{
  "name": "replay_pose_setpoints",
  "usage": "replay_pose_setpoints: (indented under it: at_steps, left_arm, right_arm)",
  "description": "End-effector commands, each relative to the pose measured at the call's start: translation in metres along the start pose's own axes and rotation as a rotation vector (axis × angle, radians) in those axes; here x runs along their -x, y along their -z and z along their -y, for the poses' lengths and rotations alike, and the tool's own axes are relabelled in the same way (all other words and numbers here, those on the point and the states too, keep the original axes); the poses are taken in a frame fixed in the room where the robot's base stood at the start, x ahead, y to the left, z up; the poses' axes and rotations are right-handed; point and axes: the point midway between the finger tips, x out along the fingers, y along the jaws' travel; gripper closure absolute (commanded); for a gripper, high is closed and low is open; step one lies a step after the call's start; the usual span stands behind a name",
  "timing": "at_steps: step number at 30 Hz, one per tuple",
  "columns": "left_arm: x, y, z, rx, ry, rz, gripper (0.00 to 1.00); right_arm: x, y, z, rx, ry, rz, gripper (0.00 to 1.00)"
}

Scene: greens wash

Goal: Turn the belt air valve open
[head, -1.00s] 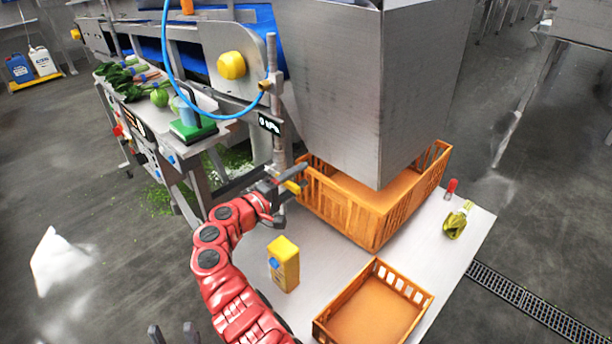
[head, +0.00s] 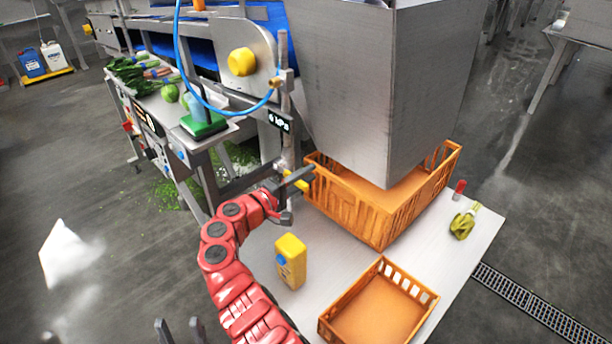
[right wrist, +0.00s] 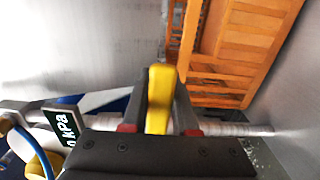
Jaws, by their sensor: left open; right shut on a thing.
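The belt air valve's yellow handle (head: 296,181) is on the upright pipe beside the conveyor frame. In the right wrist view the handle (right wrist: 160,98) stands between the two fingers of my right gripper (right wrist: 158,115). My right gripper (head: 289,193) is shut on it, and its fingers hide part of the handle and the valve body. The small black display (head: 279,121) on the pipe reads about 6 kPa. A blue air hose (head: 184,70) loops to the pipe above it. My left gripper (head: 180,331) is open and empty at the bottom edge, away from the valve.
An orange crate (head: 352,208) stands right of the valve under a large steel chute (head: 360,90). A yellow box-shaped device (head: 291,262) and a second orange crate (head: 372,316) are on the table (head: 468,242). Greens (head: 128,75) lie on the shelf at left.

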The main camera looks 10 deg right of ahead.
Motion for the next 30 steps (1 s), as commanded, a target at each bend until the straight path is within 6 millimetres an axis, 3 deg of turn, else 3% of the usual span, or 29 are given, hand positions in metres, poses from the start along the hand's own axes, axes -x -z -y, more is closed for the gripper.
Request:
replay_pose_setpoints:
  at_steps: [23,30]
  left_arm:
    - [0.0,0.0,0.0,0.0,0.0,0.0,0.5]
    - [-0.0086,0.0014,0.0004,0.0,0.0,0.0,0.5]
  right_arm:
    - [0.0003,0.0,0.0008,0.001,0.001,0.0,1.0]
    - [0.0,-0.0001,-0.0049,0.04,0.002,0.0,1.0]
